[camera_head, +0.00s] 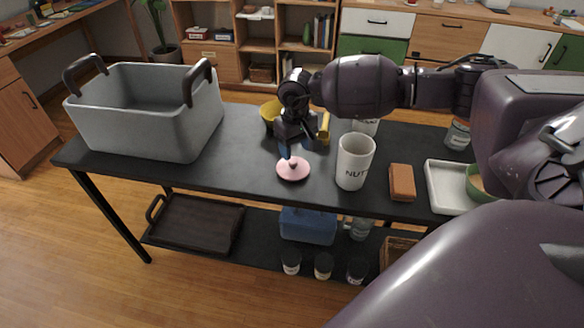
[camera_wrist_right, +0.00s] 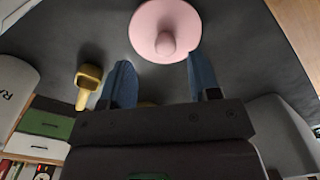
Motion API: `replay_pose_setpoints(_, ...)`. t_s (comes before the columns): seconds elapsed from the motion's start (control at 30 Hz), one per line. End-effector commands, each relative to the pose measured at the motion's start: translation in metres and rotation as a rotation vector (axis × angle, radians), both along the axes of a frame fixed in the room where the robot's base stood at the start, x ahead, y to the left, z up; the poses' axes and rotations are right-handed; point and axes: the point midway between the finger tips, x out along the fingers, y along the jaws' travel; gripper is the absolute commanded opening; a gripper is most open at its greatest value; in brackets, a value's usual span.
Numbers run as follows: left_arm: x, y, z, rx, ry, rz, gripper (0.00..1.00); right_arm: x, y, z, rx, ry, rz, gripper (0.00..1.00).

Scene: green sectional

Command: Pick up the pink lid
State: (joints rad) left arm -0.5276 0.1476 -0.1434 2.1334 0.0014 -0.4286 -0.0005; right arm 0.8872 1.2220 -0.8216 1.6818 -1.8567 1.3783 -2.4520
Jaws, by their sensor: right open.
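The pink lid (camera_head: 293,169) lies on the dark table top near its front edge, a flat disc with a small knob. In the right wrist view the pink lid (camera_wrist_right: 166,30) is at the top centre, beyond the fingertips, its knob facing the camera. My right gripper (camera_head: 292,152) hangs just above and behind the lid in the head view. In the wrist view its two blue fingers (camera_wrist_right: 158,75) are apart with nothing between them. My left gripper is not in view.
A white canister (camera_head: 354,161) stands right of the lid, beside a brown block (camera_head: 402,182) and a white tray (camera_head: 445,188). A grey basket (camera_head: 150,112) is at the left. A yellow object (camera_wrist_right: 87,84) shows near the gripper. Table between basket and lid is clear.

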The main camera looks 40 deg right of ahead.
Motion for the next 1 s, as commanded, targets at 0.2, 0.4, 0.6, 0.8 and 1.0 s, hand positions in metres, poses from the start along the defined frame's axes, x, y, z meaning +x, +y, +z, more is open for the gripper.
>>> replay_pose_setpoints(0.2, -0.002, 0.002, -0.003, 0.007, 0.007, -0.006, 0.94, 0.002, 0.003, -0.017, 0.002, 0.003, -0.001, 0.56)
replay_pose_setpoints(0.4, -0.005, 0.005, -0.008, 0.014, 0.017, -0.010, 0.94, 0.004, 0.005, -0.045, 0.001, 0.005, -0.002, 0.56)
replay_pose_setpoints(0.6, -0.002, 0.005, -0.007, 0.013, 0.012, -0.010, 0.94, 0.005, 0.006, -0.052, 0.002, 0.000, -0.001, 0.56)
replay_pose_setpoints(0.8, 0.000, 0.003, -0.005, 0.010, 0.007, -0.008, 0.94, 0.005, 0.005, -0.052, 0.002, -0.001, -0.001, 0.46)
replay_pose_setpoints(1.0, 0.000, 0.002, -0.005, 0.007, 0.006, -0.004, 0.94, 0.005, 0.005, -0.052, 0.001, 0.000, -0.001, 0.15)
